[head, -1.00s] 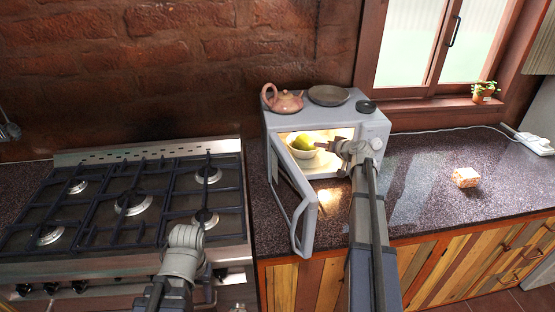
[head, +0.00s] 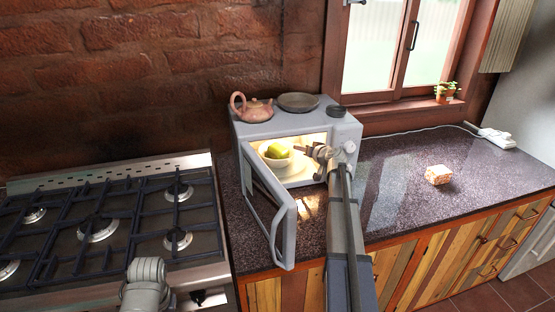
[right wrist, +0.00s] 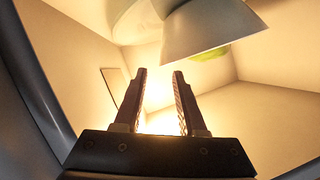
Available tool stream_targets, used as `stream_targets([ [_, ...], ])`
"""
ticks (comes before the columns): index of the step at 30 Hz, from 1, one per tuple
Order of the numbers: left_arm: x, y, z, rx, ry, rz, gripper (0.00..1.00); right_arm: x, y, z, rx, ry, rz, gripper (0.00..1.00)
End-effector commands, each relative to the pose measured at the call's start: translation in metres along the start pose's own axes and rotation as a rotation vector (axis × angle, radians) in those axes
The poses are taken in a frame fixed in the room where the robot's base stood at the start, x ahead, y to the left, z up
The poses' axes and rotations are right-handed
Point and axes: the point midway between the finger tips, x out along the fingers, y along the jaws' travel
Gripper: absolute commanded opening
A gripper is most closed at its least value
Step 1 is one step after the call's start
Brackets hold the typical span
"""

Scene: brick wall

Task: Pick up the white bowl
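The white bowl (head: 277,163) stands inside the lit, open microwave (head: 290,125). A yellow-green item (head: 281,151) lies in it. My right gripper (head: 303,150) reaches through the microwave opening, at the right side of the bowl. In the right wrist view, my right gripper (right wrist: 160,75) has its two fingers apart with nothing seen between them. The bowl (right wrist: 205,38) shows beyond and above the fingertips, apart from them in the picture. Part of my left arm shows at the lower left of the head view, but its fingers do not show.
The microwave door (head: 272,215) hangs open toward the front, left of my right arm. The stove (head: 105,230) is left. A small patterned box (head: 438,174) lies right on the counter.

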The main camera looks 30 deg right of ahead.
Motion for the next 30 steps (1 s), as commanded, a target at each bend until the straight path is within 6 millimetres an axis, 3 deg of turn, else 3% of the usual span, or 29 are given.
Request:
stream_targets([
  [8,0.015,0.001,-0.001,0.000,0.000,0.000,0.47,0.042,-0.001,0.001,0.000,0.000,-0.001,0.40],
  [16,0.014,0.001,-0.001,0.000,0.000,0.000,0.47,0.045,-0.003,0.000,0.000,0.000,0.000,0.40],
  [26,0.014,0.001,-0.001,0.000,0.000,0.000,0.47,0.045,-0.003,0.000,-0.001,0.000,0.000,0.03],
  [30,0.014,0.001,-0.001,0.000,0.000,0.000,0.47,0.044,-0.003,0.000,-0.001,0.000,0.000,0.00],
])
